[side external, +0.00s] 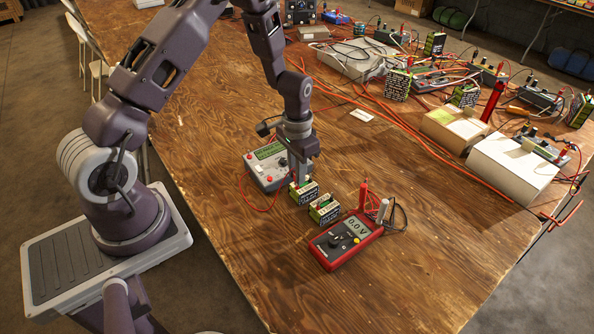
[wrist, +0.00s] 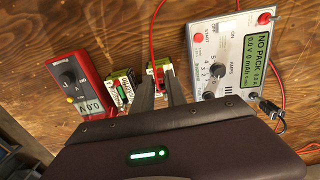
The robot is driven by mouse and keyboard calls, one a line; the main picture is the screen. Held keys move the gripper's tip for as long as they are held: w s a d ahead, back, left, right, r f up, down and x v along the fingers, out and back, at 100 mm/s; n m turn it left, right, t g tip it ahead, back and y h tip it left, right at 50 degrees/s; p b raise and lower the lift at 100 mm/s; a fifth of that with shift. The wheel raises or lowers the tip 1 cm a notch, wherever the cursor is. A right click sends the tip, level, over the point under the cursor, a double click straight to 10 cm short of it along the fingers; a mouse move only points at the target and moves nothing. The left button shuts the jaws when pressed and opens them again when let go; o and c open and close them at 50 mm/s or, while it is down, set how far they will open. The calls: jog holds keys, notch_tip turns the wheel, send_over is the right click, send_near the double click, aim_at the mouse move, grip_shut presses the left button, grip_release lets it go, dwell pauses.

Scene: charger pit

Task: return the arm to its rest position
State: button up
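My gripper (side external: 303,178) points down just above a small green-and-white battery pack (side external: 303,193) on the wooden table. In the wrist view, the two dark fingers (wrist: 160,76) stand apart with a gap between them. Their tips are at the near side of the same pack (wrist: 160,65); I cannot tell whether they touch it. A second pack (side external: 324,209) sits beside it, also seen in the wrist view (wrist: 121,87). The charger (side external: 268,167) stands close to the gripper, and its display reads "NO PACK" in the wrist view (wrist: 259,47).
A red multimeter (side external: 348,240) with probes lies in front of the packs. A red lead (wrist: 155,30) runs near the fingers. White boxes (side external: 513,165), cables and more packs crowd the table's right and back. The wood at the left front is clear.

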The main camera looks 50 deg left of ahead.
jog(key=o, duration=0.4)
jog(key=shift+o, duration=1)
jog(key=shift+r, duration=3.75)
